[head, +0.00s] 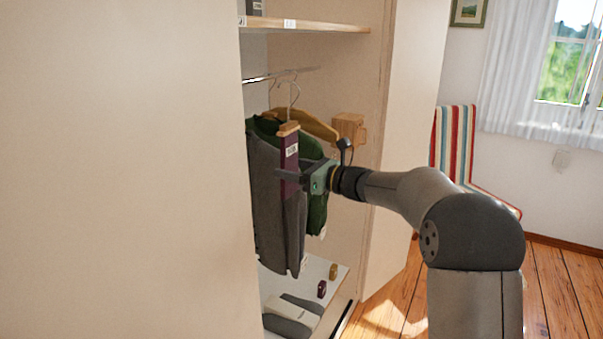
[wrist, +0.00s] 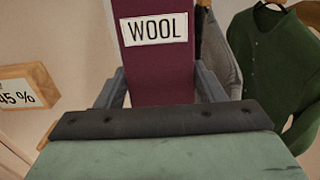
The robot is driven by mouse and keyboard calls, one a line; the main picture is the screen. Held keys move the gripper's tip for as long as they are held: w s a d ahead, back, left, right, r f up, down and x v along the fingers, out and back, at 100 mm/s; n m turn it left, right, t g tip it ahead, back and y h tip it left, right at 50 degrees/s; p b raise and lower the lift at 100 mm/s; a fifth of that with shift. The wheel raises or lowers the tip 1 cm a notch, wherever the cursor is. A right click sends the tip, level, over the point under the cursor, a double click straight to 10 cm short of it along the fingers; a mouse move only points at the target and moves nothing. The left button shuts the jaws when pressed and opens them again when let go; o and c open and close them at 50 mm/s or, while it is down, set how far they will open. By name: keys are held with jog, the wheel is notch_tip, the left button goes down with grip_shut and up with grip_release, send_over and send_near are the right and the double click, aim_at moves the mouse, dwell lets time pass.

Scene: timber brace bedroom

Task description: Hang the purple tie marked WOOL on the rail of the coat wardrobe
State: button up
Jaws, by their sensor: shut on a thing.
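The purple tie (head: 289,165) has a white label at its top, which reads WOOL in the wrist view (wrist: 155,75). It hangs upright from a small wooden hanger (head: 288,129) with a wire hook. My gripper (head: 288,178) is shut on the tie below the label, with a finger on each side in the wrist view (wrist: 158,90). The wardrobe rail (head: 258,79) runs above, under the shelf. The tie's hook is close to the rail in the head view; I cannot tell whether it rests on it. The hook is out of the wrist view.
A grey garment (head: 275,215) and a green garment (head: 318,215) on a wooden hanger hang close to the tie. A wooden block (head: 348,127), marked 45 % in the wrist view (wrist: 27,92), is on the wardrobe wall. Small boxes (head: 322,289) and folded clothes (head: 292,312) lie below.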

jog(key=f+p+x, duration=0.1)
jog(key=p+x, duration=0.7)
jog(key=x, duration=1.8)
jog(key=shift+f, duration=0.35)
dwell(0.7)
jog(key=o, duration=1.1)
jog(key=shift+f, duration=0.1)
